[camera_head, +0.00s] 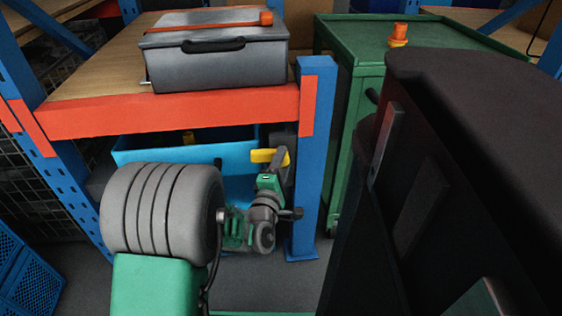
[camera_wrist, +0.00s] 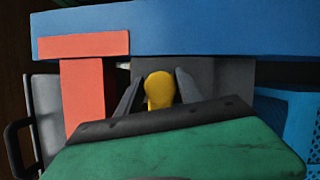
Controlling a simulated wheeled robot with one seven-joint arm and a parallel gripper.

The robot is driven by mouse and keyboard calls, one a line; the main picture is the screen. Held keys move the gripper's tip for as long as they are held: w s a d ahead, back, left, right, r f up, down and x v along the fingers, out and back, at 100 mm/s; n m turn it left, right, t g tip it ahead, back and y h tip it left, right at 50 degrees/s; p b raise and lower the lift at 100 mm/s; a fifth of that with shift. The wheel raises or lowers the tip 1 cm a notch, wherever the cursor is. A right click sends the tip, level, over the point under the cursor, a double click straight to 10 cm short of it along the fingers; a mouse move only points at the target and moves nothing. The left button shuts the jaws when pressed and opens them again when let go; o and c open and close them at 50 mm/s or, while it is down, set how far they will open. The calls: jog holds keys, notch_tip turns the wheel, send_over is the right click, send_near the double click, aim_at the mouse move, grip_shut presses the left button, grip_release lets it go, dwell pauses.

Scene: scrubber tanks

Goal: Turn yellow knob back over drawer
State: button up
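The yellow knob (camera_head: 262,155) sits at the right end of a blue drawer or bin (camera_head: 150,152), below the orange shelf beam and beside the blue upright. My gripper (camera_head: 277,162) is at the knob, and a grey finger covers part of it. In the wrist view the knob (camera_wrist: 160,89) stands between the two grey fingers of my gripper (camera_wrist: 159,85). Narrow gaps seem to show on both sides, so the fingers look open around it. The knob's base is hidden by the gripper's dark bar.
A grey case (camera_head: 215,65) with an orange-ended bar lies on the shelf above the orange beam (camera_head: 180,113). The blue upright (camera_head: 309,180) stands close to the right of my gripper. A green cabinet (camera_head: 350,110) with an orange item on top stands behind it.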

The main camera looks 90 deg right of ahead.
jog(key=o, duration=0.3)
jog(key=shift+w, duration=0.1)
jog(key=shift+o, duration=0.2)
jog(key=b+v, duration=0.2)
jog(key=v, duration=0.5)
jog(key=shift+a, duration=0.35)
jog(key=shift+w, duration=0.1)
